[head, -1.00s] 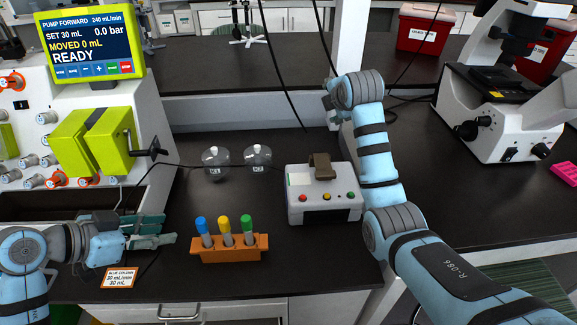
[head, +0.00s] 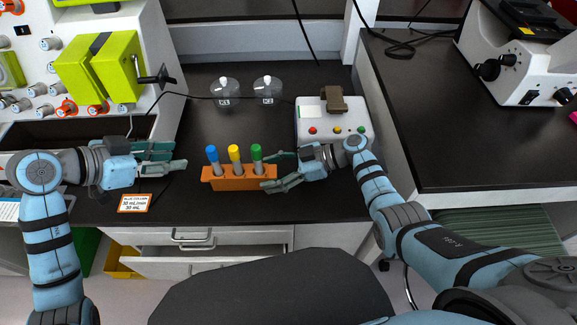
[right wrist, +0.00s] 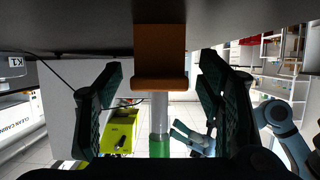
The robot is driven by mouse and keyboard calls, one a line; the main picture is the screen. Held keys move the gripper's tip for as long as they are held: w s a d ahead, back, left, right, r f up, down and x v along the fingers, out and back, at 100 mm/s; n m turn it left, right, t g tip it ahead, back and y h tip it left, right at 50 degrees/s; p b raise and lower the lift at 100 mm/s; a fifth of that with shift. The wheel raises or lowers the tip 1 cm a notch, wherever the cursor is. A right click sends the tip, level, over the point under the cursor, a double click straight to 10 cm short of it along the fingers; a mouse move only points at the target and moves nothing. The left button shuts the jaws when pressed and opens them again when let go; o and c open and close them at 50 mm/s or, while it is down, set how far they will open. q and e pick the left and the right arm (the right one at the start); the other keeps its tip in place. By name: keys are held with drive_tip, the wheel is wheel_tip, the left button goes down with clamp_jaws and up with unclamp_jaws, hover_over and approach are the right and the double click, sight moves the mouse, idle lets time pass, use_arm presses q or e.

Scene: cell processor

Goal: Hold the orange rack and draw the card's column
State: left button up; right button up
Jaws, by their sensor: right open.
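The orange rack (head: 238,184) stands on the dark bench with a blue-capped (head: 212,155), a yellow-capped (head: 234,154) and a green-capped column (head: 257,153) upright in it. The card (head: 135,204) lies left of the rack; its top line seems to read blue column, with 30 mL/min and 30 mL below. My right gripper (head: 270,170) is open at the rack's right end. In the right wrist view its fingers stand apart on both sides of the rack (right wrist: 160,55), the green column (right wrist: 160,140) between them. My left gripper (head: 178,157) is open and empty, left of the rack.
The pump (head: 100,65) with its green head stands at the back left. Two clear flasks (head: 225,92) (head: 268,89) stand behind the rack. A white box (head: 333,121) with coloured buttons sits close behind my right gripper. An open drawer (head: 185,262) is below the bench edge.

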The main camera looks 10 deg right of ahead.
drive_tip(key=shift+w+a+f, duration=0.15)
drive_tip(key=shift+a+f, duration=0.15)
drive_tip(key=shift+a, duration=0.35)
clamp_jaws()
idle(1.0)
